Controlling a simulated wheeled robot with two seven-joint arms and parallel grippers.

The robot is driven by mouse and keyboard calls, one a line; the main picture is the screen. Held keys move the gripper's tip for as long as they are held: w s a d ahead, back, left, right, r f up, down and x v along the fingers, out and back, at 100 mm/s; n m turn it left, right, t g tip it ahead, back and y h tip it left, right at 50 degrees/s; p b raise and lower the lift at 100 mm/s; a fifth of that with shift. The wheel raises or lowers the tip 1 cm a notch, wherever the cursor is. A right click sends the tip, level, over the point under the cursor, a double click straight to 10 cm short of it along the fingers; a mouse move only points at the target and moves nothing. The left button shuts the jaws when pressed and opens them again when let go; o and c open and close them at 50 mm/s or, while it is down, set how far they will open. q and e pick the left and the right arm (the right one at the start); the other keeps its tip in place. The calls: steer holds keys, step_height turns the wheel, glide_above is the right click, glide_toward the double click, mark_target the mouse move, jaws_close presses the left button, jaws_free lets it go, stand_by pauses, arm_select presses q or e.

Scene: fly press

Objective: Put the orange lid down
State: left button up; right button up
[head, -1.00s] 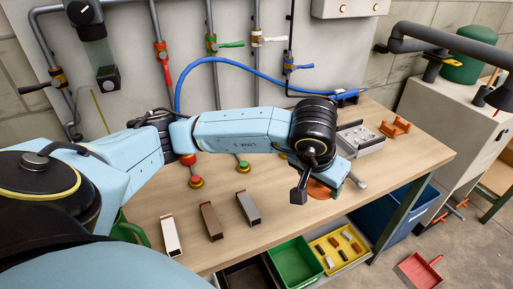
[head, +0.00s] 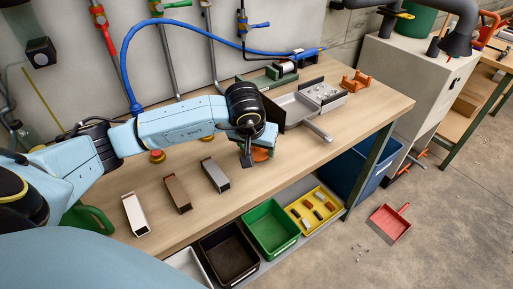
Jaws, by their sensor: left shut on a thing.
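The orange lid (head: 261,154) shows at the end of my left arm, partly hidden behind the gripper. My left gripper (head: 248,160) is shut on it, over the front part of the wooden table (head: 330,143). I cannot tell whether the lid touches the table top. My right gripper is not in view.
White, brown and grey blocks (head: 215,175) stand left of the lid. A grey metal tray (head: 290,108) with a handle lies to the right, an orange bracket (head: 356,81) beyond it. Green (head: 270,229), black and yellow (head: 313,211) bins sit below the front edge.

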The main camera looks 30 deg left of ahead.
arm_select(q)
steer(key=shift+f, duration=0.15)
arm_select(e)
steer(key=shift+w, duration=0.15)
arm_select(q)
steer(key=shift+f, duration=0.2)
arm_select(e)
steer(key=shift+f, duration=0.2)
arm_select(q)
steer(key=o, duration=0.9)
steer(key=shift+o, duration=0.2)
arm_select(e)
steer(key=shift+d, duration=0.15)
arm_select(q)
steer(key=shift+r, duration=0.15)
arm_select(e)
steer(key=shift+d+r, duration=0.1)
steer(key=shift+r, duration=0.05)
arm_select(q)
steer(key=shift+r, duration=0.4)
steer(key=p+v, duration=0.1)
steer(key=v, duration=1)
steer(key=shift+s, duration=0.25)
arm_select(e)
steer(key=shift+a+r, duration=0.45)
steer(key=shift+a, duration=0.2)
arm_select(q)
steer(key=shift+r, duration=0.1)
